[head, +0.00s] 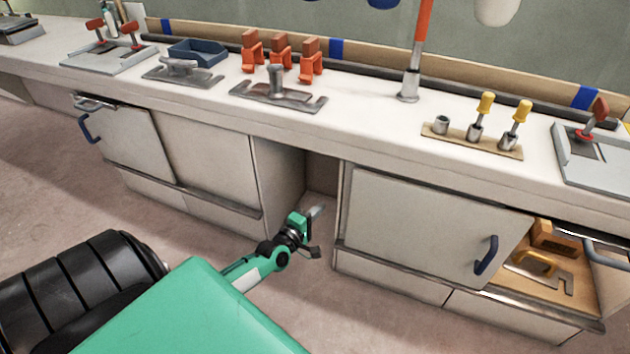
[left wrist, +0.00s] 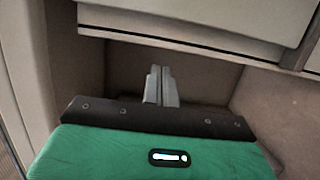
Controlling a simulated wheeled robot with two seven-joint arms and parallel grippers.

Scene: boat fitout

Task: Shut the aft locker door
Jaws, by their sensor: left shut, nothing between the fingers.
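Two locker doors with dark blue handles show in the head view, and no label tells which one is aft. The right door (head: 425,225) stands swung out, hinged on its left side, with its handle (head: 487,255) near its free edge. The left door (head: 135,145) has its handle (head: 88,130) at its far left; I cannot tell whether it is fully closed. My left gripper (head: 317,212) is shut and empty, low in front of the open recess between the cabinets, left of the right door and apart from it. Its closed fingers show in the left wrist view (left wrist: 160,86). My right gripper is out of view.
The white countertop (head: 365,115) carries clamps, tool holders and a blue tray (head: 197,51). The floor before the cabinets is clear.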

